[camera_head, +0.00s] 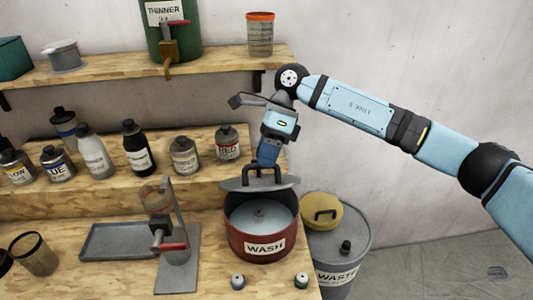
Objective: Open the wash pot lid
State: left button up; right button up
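The wash pot (249,242) is a dark red round pot with a white "WASH" label, standing at the right end of the wooden bench. Its grey lid (235,184) is up off the opening, over the pot's back rim, and shows nearly edge-on. The pot's grey inside shows, with a small round piece in the middle. My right gripper (267,160) points down from above, with its blue fingers at the lid's black handle (248,174). It appears shut on that handle; the fingertips are partly hidden. My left gripper is out of view.
A grey "WASH" drum (345,267) with a yellow lid (326,216) stands right of the bench. Two small caps (238,282) lie before the pot. A metal stand (180,254) and tray (112,241) are left. Bottles (139,153) line the raised shelf behind.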

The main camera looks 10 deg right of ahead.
jog(key=shift+s+r, duration=0.1)
jog(key=shift+s, duration=0.05)
dwell(0.6)
jog(key=shift+w+d+r, duration=0.1)
jog(key=shift+w+r, duration=0.1)
jog(key=b+v, duration=0.2)
jog(key=v, duration=1.1)
jog(key=shift+r, duration=0.15)
jog(key=shift+d, duration=0.1)
